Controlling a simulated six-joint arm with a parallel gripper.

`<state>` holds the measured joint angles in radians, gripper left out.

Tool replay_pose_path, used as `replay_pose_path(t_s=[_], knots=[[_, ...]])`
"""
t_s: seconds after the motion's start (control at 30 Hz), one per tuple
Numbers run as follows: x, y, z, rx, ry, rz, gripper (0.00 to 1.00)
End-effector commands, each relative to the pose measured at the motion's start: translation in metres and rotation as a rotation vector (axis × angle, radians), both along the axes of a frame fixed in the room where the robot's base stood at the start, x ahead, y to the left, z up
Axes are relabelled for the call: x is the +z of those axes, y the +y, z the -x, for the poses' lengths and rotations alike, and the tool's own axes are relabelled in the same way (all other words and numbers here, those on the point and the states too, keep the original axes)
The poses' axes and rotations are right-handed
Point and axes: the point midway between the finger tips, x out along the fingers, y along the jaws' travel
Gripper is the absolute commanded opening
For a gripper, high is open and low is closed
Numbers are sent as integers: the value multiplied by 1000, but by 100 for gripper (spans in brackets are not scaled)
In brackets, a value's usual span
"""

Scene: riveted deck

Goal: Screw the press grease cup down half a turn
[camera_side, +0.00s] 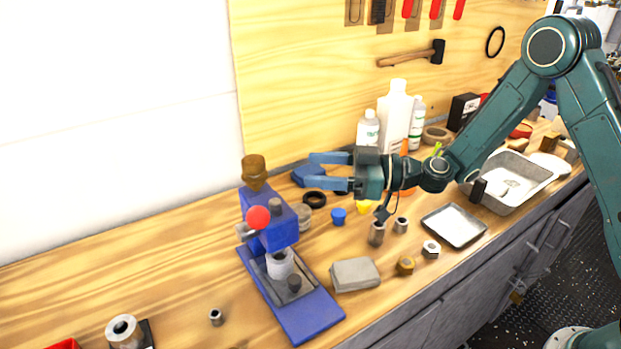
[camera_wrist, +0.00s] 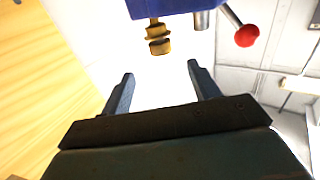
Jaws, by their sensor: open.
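The blue press (camera_side: 268,220) stands on its blue base on the wooden bench in the side view. Its brass-brown grease cup (camera_side: 254,170) sits upright on top of the press head. A red ball (camera_side: 258,217) ends the press lever. My gripper (camera_side: 311,170) is open and empty, level with the cup and to its right, with a gap between. In the wrist view the press (camera_wrist: 180,6) is upside down at the top edge, and the cup (camera_wrist: 158,38) hangs between and beyond the fingertips of my gripper (camera_wrist: 160,69). The fingers do not touch it.
White bottles (camera_side: 396,115) stand behind my gripper. A grey block (camera_side: 355,274), a brass nut (camera_side: 405,265) and a shallow tray (camera_side: 455,225) lie right of the press. A metal basin (camera_side: 545,183) is further right. The bench left of the press is mostly clear.

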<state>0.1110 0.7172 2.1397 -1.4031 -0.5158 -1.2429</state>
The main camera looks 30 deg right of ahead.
Motion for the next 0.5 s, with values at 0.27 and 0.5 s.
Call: replay_pose_path(t_s=[0.27,0.5], knots=[[0,-8,6,0,-1,-1,61],[0,0,1,1,0,-1,61]])
